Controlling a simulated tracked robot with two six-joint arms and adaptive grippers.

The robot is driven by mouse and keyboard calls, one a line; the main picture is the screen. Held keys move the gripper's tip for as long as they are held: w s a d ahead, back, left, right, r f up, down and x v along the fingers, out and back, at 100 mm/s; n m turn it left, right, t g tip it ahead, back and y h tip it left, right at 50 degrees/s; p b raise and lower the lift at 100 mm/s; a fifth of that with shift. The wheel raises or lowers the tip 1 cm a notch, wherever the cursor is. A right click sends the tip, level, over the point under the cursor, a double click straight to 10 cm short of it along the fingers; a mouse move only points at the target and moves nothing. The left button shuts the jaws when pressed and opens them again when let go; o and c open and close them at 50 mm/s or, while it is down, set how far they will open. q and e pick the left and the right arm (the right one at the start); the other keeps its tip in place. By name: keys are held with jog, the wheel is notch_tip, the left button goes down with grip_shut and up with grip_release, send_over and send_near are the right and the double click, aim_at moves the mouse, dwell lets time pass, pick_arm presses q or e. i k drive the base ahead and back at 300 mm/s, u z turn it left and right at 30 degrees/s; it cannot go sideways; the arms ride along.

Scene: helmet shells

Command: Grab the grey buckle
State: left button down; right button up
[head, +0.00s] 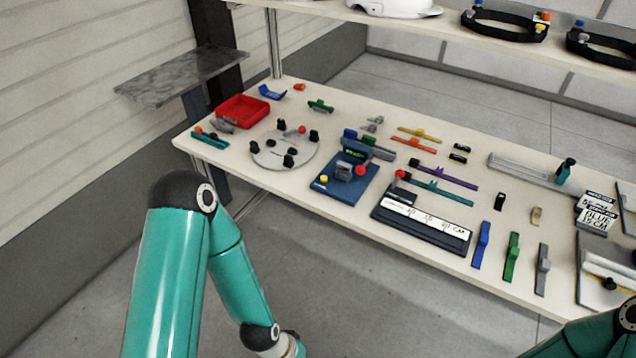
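Several grey parts lie on the cream table, and I cannot tell for sure which is the buckle. A long grey piece with a raised part (542,270) lies near the front edge at the right, beside a green one (511,257) and a blue one (481,245). Small grey pieces (373,124) lie near the table's middle back. Another grey piece (222,125) lies by the red tray. My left arm is at the lower left, below the table, and its gripper is out of the picture. Only a bit of my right arm shows at the lower right; its gripper is hidden.
A red tray (243,111), a round grey plate with black posts (268,150), a blue fixture (328,184) and a black-framed label board (422,232) stand on the table. A shelf (420,30) with a white shell and black bands hangs above the back.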

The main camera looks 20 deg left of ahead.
aim_at(344, 168)
jog(key=u, duration=0.4)
jog(key=k, duration=1)
jog(key=u, duration=0.75)
jog(key=i, duration=1.85)
jog(key=z, duration=0.55)
